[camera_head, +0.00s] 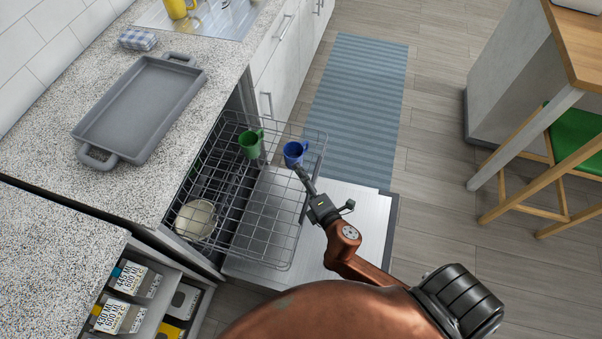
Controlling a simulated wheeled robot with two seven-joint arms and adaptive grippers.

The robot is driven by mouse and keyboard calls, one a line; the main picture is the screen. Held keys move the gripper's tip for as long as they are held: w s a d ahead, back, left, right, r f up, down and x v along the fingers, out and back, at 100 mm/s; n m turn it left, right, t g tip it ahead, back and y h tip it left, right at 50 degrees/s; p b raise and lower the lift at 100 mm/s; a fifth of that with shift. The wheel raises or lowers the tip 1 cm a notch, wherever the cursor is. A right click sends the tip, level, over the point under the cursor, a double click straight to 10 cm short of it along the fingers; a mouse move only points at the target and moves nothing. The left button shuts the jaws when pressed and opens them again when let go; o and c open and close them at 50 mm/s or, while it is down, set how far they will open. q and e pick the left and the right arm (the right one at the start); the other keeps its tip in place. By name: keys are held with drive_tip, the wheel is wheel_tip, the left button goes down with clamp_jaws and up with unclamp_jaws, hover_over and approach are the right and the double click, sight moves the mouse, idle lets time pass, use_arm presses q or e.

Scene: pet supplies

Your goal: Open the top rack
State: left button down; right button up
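The dishwasher's wire rack (262,237) extends out from under the counter above the lowered metal door (362,227). A green mug (250,144) and a blue mug (295,152) are at its far end. A pale bowl (196,219) shows at the near left, seen through the wires. My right gripper (303,178) is at the rack's front rim, just below the blue mug. Its fingers look narrow and close together; I cannot tell whether they grip the wire. My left gripper is out of view.
The speckled counter (50,160) holds a grey tray (142,108) and a folded checked cloth (137,39). An open drawer with boxes (128,278) is at lower left. A blue striped mat (355,100) lies on the floor. A green-seated stool (575,140) stands right.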

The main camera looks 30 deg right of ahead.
drive_tip(key=shift+t, duration=0.5)
drive_tip(key=r, duration=0.1)
drive_tip(key=a+r, duration=0.1)
drive_tip(key=r, duration=0.3)
drive_tip(key=shift+w+a+r, duration=0.1)
drive_tip(key=shift+w+a, duration=0.15)
drive_tip(key=f, duration=0.3)
drive_tip(key=shift+s+d+f+g, duration=0.2)
drive_tip(key=shift+d+f+g, duration=0.15)
drive_tip(key=shift+f+g, duration=0.05)
drive_tip(key=shift+c, duration=0.9)
drive_tip(key=shift+s+r, duration=0.1)
drive_tip(key=shift+s, duration=0.1)
drive_tip(key=shift+c, duration=1)
drive_tip(key=shift+s+d, duration=0.15)
drive_tip(key=shift+s, duration=0.3)
drive_tip(key=shift+c, duration=0.3)
drive_tip(key=shift+p+v, duration=0.6)
drive_tip(key=shift+v, duration=1.9)
drive_tip(key=shift+s, duration=0.85)
drive_tip(key=c, duration=1.2)
drive_tip(key=shift+s, duration=0.75)
